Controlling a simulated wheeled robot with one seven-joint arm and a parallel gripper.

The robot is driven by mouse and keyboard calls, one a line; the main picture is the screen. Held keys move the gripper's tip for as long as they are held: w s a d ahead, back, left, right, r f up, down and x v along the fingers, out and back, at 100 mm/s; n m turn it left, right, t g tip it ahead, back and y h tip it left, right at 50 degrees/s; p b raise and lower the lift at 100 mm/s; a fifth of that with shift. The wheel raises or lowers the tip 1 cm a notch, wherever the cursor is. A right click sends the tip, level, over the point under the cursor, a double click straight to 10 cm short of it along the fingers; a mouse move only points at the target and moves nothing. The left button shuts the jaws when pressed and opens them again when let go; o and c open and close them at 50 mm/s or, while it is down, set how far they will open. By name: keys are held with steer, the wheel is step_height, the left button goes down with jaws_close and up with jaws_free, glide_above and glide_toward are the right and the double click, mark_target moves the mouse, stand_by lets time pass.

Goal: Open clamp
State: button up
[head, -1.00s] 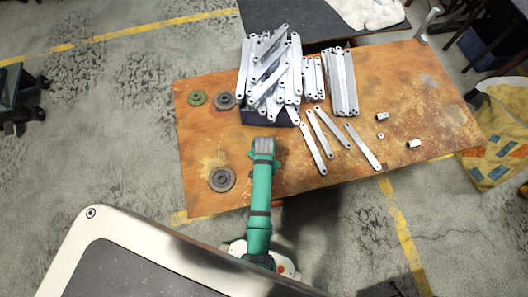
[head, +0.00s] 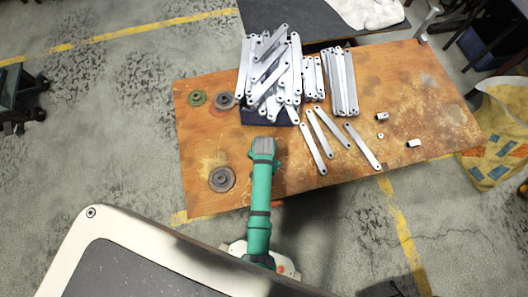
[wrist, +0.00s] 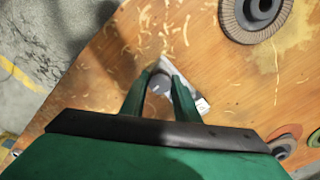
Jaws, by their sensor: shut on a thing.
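My gripper (wrist: 160,92) has green fingers, closed around a silver-white metal piece (wrist: 165,68) in the wrist view. Most of this piece is hidden by the fingers, and I cannot tell whether it is a clamp. In the head view my gripper (head: 264,146) is over the rusty orange tabletop (head: 400,90), just in front of the dark bin (head: 262,117). Its fingertips and the piece they hold are not clear there. A grey metal fitting that looks like a clamp (head: 428,24) stands at the table's far right corner, well away from my gripper.
Silver brackets (head: 270,70) are heaped over the bin, with more stacked and loose to its right. Grey disc (head: 222,179) lies left of my gripper; further discs lie behind it. Small metal parts (head: 414,143) lie at the right. The table's front right area is mostly clear.

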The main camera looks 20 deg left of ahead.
steer(key=n, duration=0.8)
steer(key=shift+n, duration=0.4)
steer(key=n, duration=0.4)
steer(key=shift+n, duration=0.3)
steer(key=n, duration=0.4)
steer(key=o, duration=1)
steer(key=shift+c, duration=0.2)
